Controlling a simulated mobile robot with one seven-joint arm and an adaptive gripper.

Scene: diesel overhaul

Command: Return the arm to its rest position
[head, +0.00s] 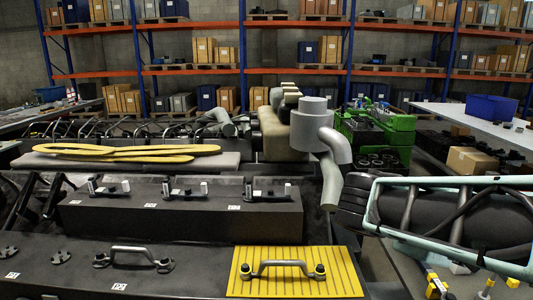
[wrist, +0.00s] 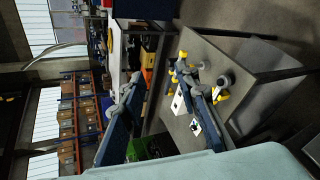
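My gripper (wrist: 168,95) shows in the wrist view as two dark blue fingers with grey joints. The fingers stand wide apart, with nothing held between them. The gripper is in the air, with a grey table and a green crate beyond it. In the head view I cannot make out the fingers. A pale teal and black structure comes in from the right edge there, and a pale teal surface fills the lower right of the wrist view.
In the head view, a yellow ribbed plate (head: 296,287) with a handle lies at the front. A dark block (head: 180,222), a grey cylinder with a bent pipe (head: 312,125) and a green crate (head: 377,130) stand beyond. A white table (head: 465,118) holds a blue bin (head: 492,107). Shelves line the back.

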